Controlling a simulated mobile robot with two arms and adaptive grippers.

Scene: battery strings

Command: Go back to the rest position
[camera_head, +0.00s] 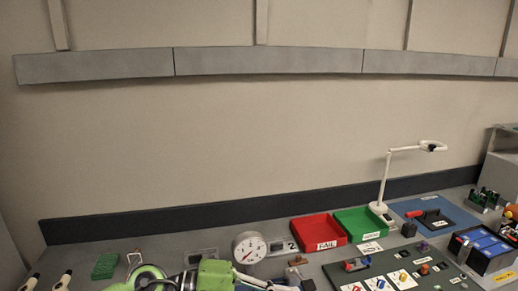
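Green and grey parts of my arm (213,275) show at the bottom edge, left of the middle, low over the bench. They seem to belong to my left arm. Small pale and dark pieces lie at their right end, and I cannot tell whether these are the gripper's fingers or what they touch. The frame's bottom edge cuts off the rest. My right gripper is not in view.
The bench carries a round white gauge (250,248), a red FAIL tray (317,231), a green tray (357,224), a white lamp (386,180), a dark panel (435,254) and a blue-topped battery box (485,247). A plain wall (230,140) stands behind.

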